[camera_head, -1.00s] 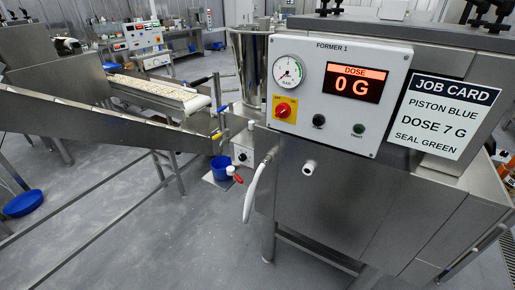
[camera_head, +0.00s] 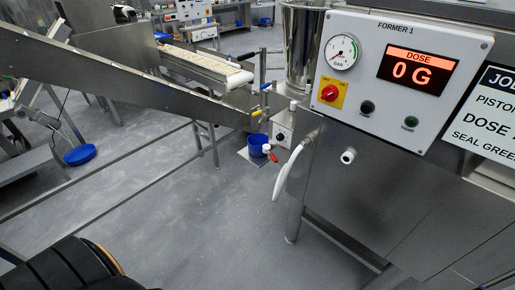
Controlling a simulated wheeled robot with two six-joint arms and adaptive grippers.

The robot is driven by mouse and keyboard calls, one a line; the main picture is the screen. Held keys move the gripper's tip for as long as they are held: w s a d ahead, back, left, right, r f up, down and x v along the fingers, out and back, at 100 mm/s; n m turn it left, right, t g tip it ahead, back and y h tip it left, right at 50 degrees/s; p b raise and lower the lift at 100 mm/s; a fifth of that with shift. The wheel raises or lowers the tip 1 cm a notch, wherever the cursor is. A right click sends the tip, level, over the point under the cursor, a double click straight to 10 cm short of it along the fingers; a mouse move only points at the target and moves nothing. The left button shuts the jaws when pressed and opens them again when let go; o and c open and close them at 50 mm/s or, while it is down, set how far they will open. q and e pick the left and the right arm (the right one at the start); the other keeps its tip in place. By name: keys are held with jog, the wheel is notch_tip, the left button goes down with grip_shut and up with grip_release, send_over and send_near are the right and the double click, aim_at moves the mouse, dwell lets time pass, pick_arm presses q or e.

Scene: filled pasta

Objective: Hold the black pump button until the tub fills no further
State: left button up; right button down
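A blue tub (camera_head: 257,146) stands low beside the Former 1 machine, under a small white box (camera_head: 283,138) with a dark round button (camera_head: 279,138). I cannot see into the tub well enough to tell its level. A red-tipped valve and a white hose (camera_head: 290,172) hang just right of the tub. The Former 1 panel (camera_head: 455,65) also has a dark button (camera_head: 367,107) and a green one (camera_head: 410,122). Its dose display (camera_head: 418,70) reads 0 G. Neither gripper shows.
A belt conveyor (camera_head: 205,65) carries pale pieces at the upper left, behind a sloping steel chute (camera_head: 150,85). The job card (camera_head: 490,115) is cut off at the right edge. A blue bowl (camera_head: 80,155) lies at the left. Grey floor (camera_head: 190,230) is open in front.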

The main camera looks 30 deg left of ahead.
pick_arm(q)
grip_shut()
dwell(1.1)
